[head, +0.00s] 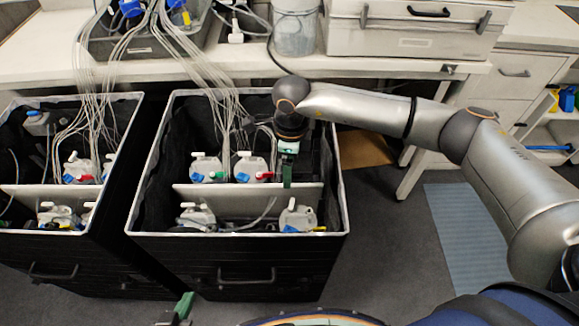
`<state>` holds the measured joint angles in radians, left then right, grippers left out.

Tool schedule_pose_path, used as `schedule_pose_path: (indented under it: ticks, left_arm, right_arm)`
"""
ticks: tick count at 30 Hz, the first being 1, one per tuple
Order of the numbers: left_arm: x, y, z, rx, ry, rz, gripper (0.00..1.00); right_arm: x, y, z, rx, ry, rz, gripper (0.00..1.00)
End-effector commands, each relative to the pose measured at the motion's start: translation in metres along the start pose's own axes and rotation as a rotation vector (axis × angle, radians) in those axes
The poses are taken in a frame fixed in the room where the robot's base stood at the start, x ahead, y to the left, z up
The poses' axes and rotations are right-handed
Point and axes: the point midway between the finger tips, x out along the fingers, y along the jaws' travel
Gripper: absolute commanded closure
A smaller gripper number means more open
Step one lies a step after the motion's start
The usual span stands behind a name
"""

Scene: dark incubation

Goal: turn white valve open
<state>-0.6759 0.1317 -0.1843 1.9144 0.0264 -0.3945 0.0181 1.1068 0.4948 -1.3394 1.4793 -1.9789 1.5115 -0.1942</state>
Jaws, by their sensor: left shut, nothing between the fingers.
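The black bin (245,250) in the middle holds white jugs with small valves. In front of the divider, a jug (297,214) shows yellow and blue pieces, and a jug (197,214) has white fittings. I cannot tell which fitting is the white valve. My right gripper (288,174) points down over the bin, near the front right jug; its finger gap is unclear. My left gripper (183,306) is shut and empty at the bottom edge, in front of the bin.
A second black bin (62,235) with jugs stands at the left. Clear tubes (190,62) hang into both bins from the bench (255,66). Bin rims and the divider stand around the jugs. Floor is free at the right by a blue-grey mat (465,235).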

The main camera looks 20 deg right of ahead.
Motion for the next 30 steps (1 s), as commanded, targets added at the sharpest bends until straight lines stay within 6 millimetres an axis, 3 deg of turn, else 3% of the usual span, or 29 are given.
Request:
schedule_pose_path:
  ticks: [15, 21, 30]
  left_arm:
    - [0.005, 0.000, 0.007, 0.000, -0.002, 0.000, 1.00]
    - [0.006, 0.000, 0.008, 0.000, -0.002, 0.000, 1.00]
    - [0.005, 0.000, 0.008, 0.000, -0.003, 0.000, 1.00]
  right_arm:
    - [-0.101, 0.000, 0.000, -0.001, -0.002, -0.003, 0.20]
    - [-0.116, 0.000, 0.000, -0.001, 0.000, -0.001, 0.20]
    - [-0.117, 0.001, 0.000, 0.000, -0.001, 0.000, 0.23]
